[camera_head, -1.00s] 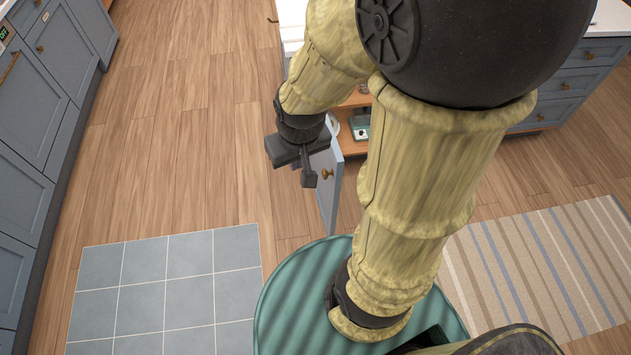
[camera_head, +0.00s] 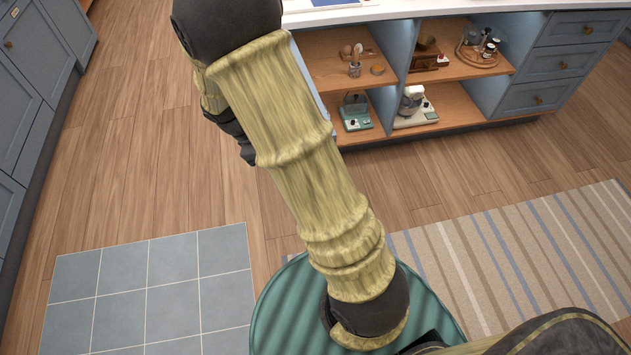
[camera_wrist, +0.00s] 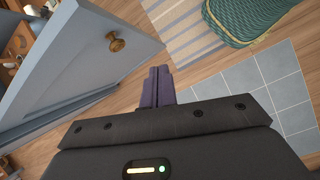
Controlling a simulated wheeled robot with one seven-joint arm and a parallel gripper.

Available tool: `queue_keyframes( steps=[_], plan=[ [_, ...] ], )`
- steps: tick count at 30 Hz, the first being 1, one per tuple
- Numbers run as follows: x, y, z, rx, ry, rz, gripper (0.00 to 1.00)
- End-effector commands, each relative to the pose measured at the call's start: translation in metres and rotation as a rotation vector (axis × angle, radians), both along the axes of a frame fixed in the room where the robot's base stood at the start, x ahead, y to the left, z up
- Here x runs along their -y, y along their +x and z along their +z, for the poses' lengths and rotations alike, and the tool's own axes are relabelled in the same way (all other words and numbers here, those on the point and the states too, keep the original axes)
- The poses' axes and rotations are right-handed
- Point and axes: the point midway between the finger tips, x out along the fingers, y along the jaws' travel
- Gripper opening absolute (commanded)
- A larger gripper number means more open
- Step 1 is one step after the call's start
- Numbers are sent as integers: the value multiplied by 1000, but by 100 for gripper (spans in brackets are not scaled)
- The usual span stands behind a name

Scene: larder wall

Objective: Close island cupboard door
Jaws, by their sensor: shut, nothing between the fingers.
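The island cupboard door (camera_wrist: 85,65) is a blue-grey panel with a round brass knob (camera_wrist: 117,44). It stands open at the upper left of the wrist view. In the head view my arm hides most of it; only a pale strip shows along the arm's right side. My gripper (camera_wrist: 158,74) is shut and empty. In the wrist view its fingers are to the right of the door and below the knob, apart from the knob; I cannot tell whether they touch the panel. In the head view the fingers are hidden behind my arm.
The island (camera_head: 410,15) has open wooden shelves with utensils, a green scale (camera_head: 356,122) and a mixer (camera_head: 412,108), with drawers (camera_head: 560,60) at right. Blue cabinets (camera_head: 25,90) line the left. A striped rug (camera_head: 500,260) and tiled patch (camera_head: 150,290) lie on open wooden floor.

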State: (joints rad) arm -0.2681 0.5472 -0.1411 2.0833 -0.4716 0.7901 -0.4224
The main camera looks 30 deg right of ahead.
Motion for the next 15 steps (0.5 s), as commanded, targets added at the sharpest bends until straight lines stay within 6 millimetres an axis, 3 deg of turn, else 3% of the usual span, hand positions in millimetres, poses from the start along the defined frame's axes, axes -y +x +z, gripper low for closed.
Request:
queue_keyframes(
  steps=[1,6,10,15],
  plan=[
    [1,11,-37,-52,-51,76,0],
    [6,39,-83,-194,-202,278,0],
    [8,50,-95,-248,-263,351,0],
    [8,52,-92,-257,-274,364,0]
  ],
)
